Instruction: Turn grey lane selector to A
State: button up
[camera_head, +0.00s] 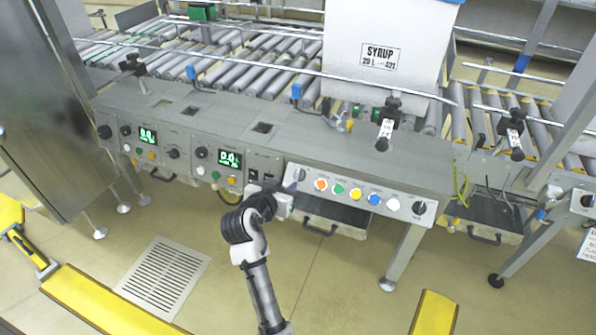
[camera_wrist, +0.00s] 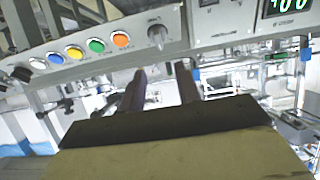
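A grey selector knob (camera_wrist: 157,36) sits on the light button panel, beside the orange button, in the wrist view. In the head view this knob (camera_head: 301,175) is at the panel's left end, just beyond my gripper (camera_head: 290,189). Its position letters are too small to read, so I cannot tell which one it points at. In the wrist view my gripper (camera_wrist: 160,70) is open, its two dark fingers apart with nothing between them. The fingertips are close to the knob, and the knob appears above the gap between them, apart from both fingers.
Orange (camera_head: 321,184), green, yellow, blue and white buttons run along the panel. A dark knob (camera_head: 419,208) is at its right end. Control boxes with green displays (camera_head: 230,159) stand to the left. Drawer handles (camera_head: 320,229) protrude below. A yellow barrier (camera_head: 110,305) is on the floor.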

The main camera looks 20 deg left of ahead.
aim_at(298, 171)
jog(key=x, duration=1)
jog(key=shift+w, duration=0.2)
grip_shut()
